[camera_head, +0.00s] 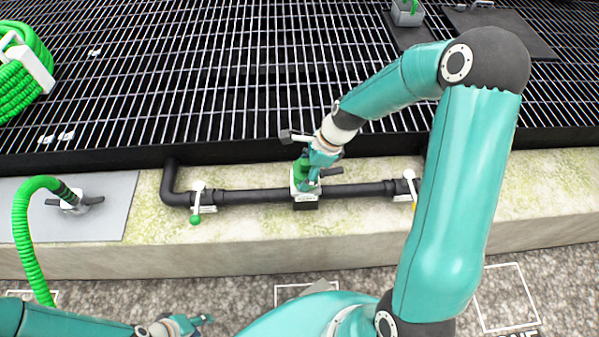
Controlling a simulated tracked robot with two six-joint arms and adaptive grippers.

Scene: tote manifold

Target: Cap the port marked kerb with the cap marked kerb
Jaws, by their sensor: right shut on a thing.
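My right gripper (312,181) reaches down over the middle of the black pipe manifold (250,196). It is shut on a green fitting (300,172), which may be the cap; the fingers hide much of it. Dark lever-like parts stick out on either side of the gripper. Below it is a pale block with a small label (305,198) on the pipe; the port is hidden. I cannot read a kerb mark, or tell whether the fitting is seated. My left gripper (193,325) is low at the bottom edge, away from the manifold; its opening is unclear.
Valves with white handles stand left (198,200) and right (409,188) on the pipe. A green hose (24,240) ends in a grey coupling (73,203) on a grey plate. A coiled green hose (22,70) lies far left. A grey block (407,13) stands on the grating (200,80).

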